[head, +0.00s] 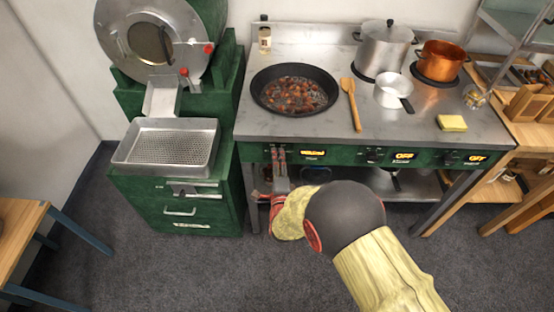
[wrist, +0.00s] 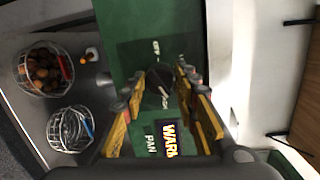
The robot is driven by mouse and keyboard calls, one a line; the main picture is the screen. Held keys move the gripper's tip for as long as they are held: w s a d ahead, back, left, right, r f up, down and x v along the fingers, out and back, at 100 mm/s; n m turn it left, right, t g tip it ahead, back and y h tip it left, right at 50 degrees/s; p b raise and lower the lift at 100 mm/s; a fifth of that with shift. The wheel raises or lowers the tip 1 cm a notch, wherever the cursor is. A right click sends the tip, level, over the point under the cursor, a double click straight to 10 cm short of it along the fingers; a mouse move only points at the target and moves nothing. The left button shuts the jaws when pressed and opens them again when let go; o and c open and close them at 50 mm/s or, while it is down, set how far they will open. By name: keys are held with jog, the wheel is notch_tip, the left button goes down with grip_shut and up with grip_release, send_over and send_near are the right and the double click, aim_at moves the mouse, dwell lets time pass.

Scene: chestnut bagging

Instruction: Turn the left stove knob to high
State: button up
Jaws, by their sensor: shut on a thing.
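The left stove knob (wrist: 158,92) is a dark round knob on the green front panel (wrist: 132,40). My gripper (wrist: 163,78) is shut on it, with one finger on each side in the wrist view. In the head view my gripper (head: 279,153) reaches the panel below the pan and hides this knob. Next to the knob, an amber display (head: 312,153) is lit. In the wrist view this display (wrist: 170,138) reads "WARM", partly cut off by a finger, with the label "PAN" beside it.
A black pan of chestnuts (head: 294,90), a wooden spoon (head: 350,95), pots (head: 384,45) and a yellow sponge (head: 452,122) sit on the stove. The middle (head: 404,156) and right displays (head: 477,158) read "OFF". A green cabinet (head: 180,195) with a perforated tray (head: 120,158) stands left.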

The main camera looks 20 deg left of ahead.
jog(key=m, duration=0.4)
jog(key=shift+d+f+m, duration=0.1)
jog(key=shift+m, duration=0.3)
jog(key=shift+c, duration=0.2)
jog(key=shift+o, duration=0.2)
jog(key=shift+m, duration=0.3)
jog(key=o, duration=1.1)
jog(key=v, duration=1.2)
jog(key=shift+f, duration=0.3)
jog(key=shift+w, duration=0.1)
